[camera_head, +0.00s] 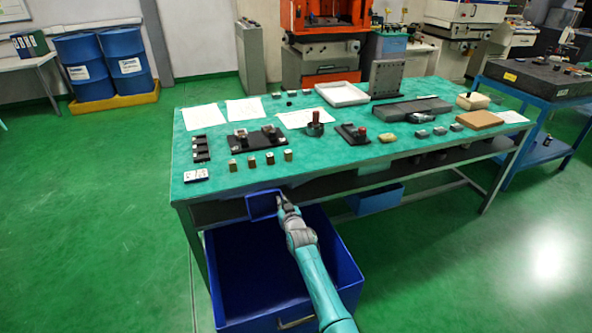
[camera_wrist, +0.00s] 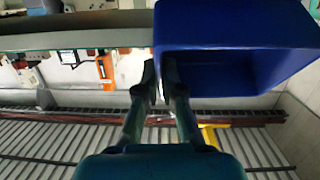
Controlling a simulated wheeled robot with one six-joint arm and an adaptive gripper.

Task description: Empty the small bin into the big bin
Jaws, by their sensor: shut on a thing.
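The small bin (camera_head: 262,205) is blue and hangs in the air over the back part of the big bin, close to the workbench's front edge. It is strongly tilted, with its open side facing the head camera. My gripper (camera_head: 284,200) is shut on its right wall. In the wrist view the small bin (camera_wrist: 235,28) fills the upper right, and my gripper (camera_wrist: 159,80) pinches the wall at its left side. The part of its inside that shows looks empty. The big bin (camera_head: 345,262) is a deep blue box on the floor below; its visible inside shows no contents.
A green-topped workbench (camera_head: 330,165) stands right behind the bins, with small blocks, fixtures and papers on it. Another blue bin (camera_head: 375,199) sits under it. Blue drums (camera_head: 125,60) stand at the far left. Green floor is free to the left and right.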

